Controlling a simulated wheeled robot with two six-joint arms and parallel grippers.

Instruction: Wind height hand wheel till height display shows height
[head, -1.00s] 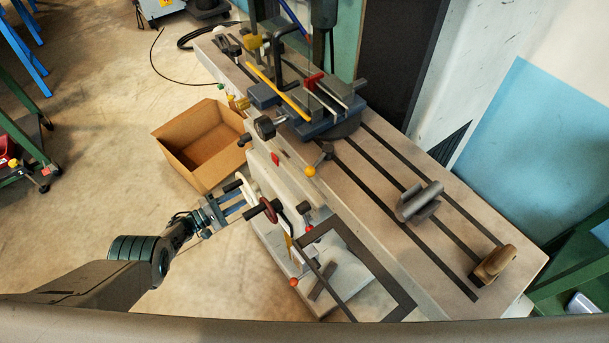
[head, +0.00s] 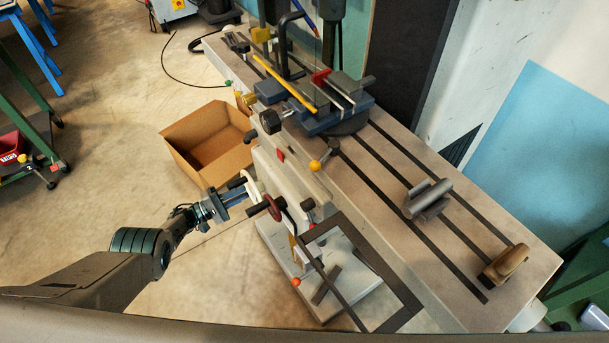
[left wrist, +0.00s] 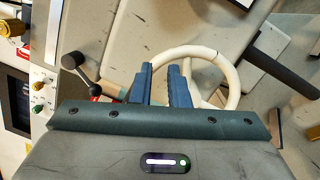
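A white hand wheel (head: 254,187) is on the near side of the grey machine, and its pale rim also shows in the left wrist view (left wrist: 228,66). My left gripper (head: 244,193) is right at the wheel. In the left wrist view its two blue fingers (left wrist: 165,78) stand apart with a gap between them and overlap the left part of the rim. I cannot tell whether they touch it. A dark screen-like panel (left wrist: 18,102) is cut off at the left edge of the left wrist view; no figures are readable. My right gripper is not in view.
A dark red wheel (head: 272,207) is close beside the white one. A ball-ended lever (left wrist: 84,74) is left of my fingers. An open cardboard box (head: 207,140) is on the floor. The slotted table (head: 390,185) carries a vise (head: 335,115).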

